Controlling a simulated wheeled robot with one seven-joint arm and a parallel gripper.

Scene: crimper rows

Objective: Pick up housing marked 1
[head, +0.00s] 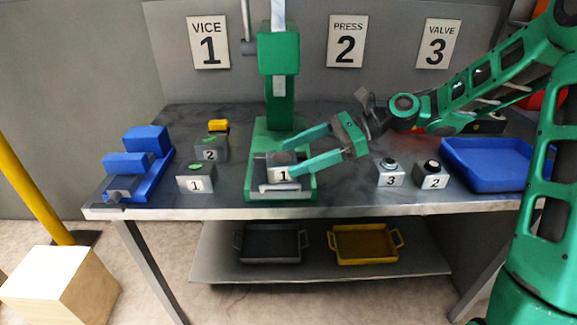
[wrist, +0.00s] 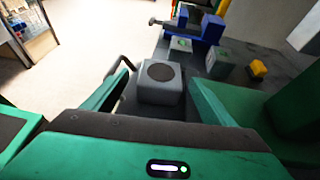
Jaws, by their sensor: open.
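A grey housing marked 1 (head: 283,174) with a dark round top sits on the base of the green press (head: 279,90). It also shows in the wrist view (wrist: 159,92), between my fingers. My gripper (head: 284,156) is open, one finger on each side of this housing; in the wrist view (wrist: 160,80) gaps show beside it, and I see no clear contact. Another grey block marked 1 (head: 195,184), with a green top, stands at the left of the table, in front of a green-topped block marked 2 (head: 210,155).
A blue vice (head: 143,165) stands at the table's left, with a yellow piece (head: 218,125) behind the blocks. Blocks marked 3 (head: 390,179) and 2 (head: 432,180) stand right of the press, near a blue tray (head: 485,183). Bare tabletop (head: 345,185) lies between.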

